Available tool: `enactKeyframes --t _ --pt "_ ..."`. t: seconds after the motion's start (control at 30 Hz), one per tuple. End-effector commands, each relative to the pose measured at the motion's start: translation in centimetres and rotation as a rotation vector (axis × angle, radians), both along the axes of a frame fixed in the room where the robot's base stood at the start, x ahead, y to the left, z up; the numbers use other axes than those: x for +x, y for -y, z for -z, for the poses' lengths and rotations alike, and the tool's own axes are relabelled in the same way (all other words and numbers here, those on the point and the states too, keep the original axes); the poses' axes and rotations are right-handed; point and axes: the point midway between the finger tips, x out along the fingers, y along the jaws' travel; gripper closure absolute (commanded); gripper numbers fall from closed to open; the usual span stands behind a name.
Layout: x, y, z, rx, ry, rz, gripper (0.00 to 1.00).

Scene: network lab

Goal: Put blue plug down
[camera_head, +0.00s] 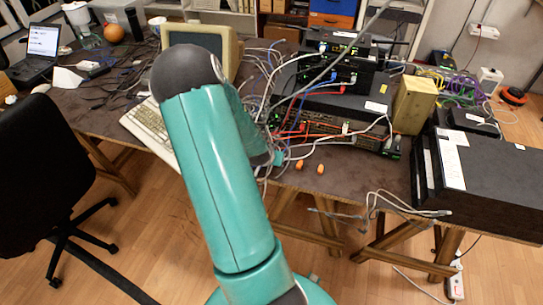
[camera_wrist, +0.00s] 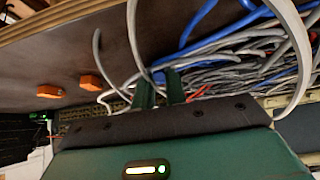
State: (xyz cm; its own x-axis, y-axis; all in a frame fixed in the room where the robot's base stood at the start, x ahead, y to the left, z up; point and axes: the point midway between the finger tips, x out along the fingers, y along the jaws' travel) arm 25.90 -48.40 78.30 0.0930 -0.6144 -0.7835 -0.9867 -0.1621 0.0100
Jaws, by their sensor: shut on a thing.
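In the wrist view my gripper (camera_wrist: 160,88) points at the table with its two dark green fingers close together. A small bit of blue shows between the fingertips; I take it as the blue plug (camera_wrist: 159,76), mostly hidden by the fingers. A blue cable (camera_wrist: 192,22) runs from near the fingertips up past the top of the view. I cannot tell whether the plug touches the table.
Two orange plugs (camera_head: 299,165) lie on the brown table (camera_head: 355,165), left of the fingers in the wrist view. A bundle of grey cables (camera_wrist: 240,55) lies to their right. Stacked network devices (camera_head: 335,105), a beige monitor (camera_head: 205,40) and black boxes (camera_head: 490,185) stand around.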

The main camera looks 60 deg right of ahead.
Motion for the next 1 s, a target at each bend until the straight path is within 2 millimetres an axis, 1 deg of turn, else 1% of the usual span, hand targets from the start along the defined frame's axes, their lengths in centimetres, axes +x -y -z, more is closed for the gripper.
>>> enactKeyframes --t 0.27,0.77,0.8,0.87,1.0 --pt "0.0 -0.1 0.1 0.0 0.0 0.001 1.0" --pt "0.2 -0.2 1.6 0.009 -0.003 -0.002 1.0" --pt "0.2 -0.2 1.6 0.01 -0.003 -0.002 0.79" --pt "0.3 -0.1 1.7 0.01 -0.003 -0.003 0.69" --pt "0.3 -0.1 1.5 0.011 -0.003 -0.004 0.69"
